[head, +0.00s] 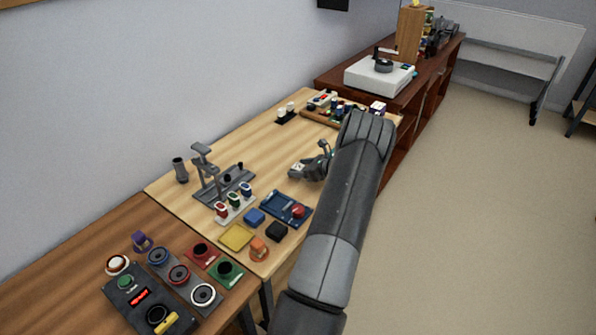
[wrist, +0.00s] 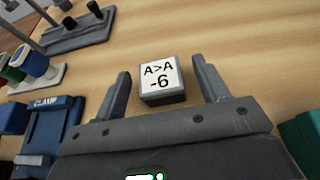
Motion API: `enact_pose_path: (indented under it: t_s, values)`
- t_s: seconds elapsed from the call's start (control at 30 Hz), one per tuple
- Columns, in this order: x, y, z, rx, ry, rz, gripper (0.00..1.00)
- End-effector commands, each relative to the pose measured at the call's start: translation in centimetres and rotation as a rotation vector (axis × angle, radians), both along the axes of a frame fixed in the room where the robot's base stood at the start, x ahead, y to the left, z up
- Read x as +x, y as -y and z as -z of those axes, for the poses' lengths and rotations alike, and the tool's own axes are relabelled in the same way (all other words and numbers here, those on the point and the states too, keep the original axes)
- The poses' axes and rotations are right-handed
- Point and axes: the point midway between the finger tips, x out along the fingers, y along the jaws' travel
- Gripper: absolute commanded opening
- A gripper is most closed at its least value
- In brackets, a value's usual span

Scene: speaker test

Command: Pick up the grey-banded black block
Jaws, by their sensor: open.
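A small block (wrist: 161,83) with a white top marked "A>A -6" and grey-to-dark sides sits on the wooden table (wrist: 225,40). It fits the grey-banded black block, though the band is hard to make out. In the wrist view it lies between the two fingers of my gripper (wrist: 160,75), with a gap on each side. My gripper is open and holds nothing. In the head view my gripper (head: 308,170) is low over the table, and the pale-topped block (head: 297,169) shows at its left. My arm hides part of the table there.
A blue tray marked CLAMP (wrist: 50,125) is left of my gripper, and a teal object (wrist: 302,136) is at the right. A grey stand (head: 208,178) is to the left in the head view. A plain black block (head: 277,231) and a yellow tray (head: 236,237) lie nearer.

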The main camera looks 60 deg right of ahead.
Motion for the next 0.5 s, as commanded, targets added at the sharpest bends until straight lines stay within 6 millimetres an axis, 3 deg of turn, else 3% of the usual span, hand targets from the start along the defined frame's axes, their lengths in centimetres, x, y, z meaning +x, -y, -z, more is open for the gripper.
enact_pose_path:
  t_s: [0.1,0.3,0.5]
  values:
    - [1.08,-0.1,0.45,-0.001,0.0,-0.001,0.67]
    - [1.13,-0.09,0.46,-0.001,0.0,0.0,0.67]
    - [1.11,-0.09,0.45,-0.001,0.0,0.0,0.51]
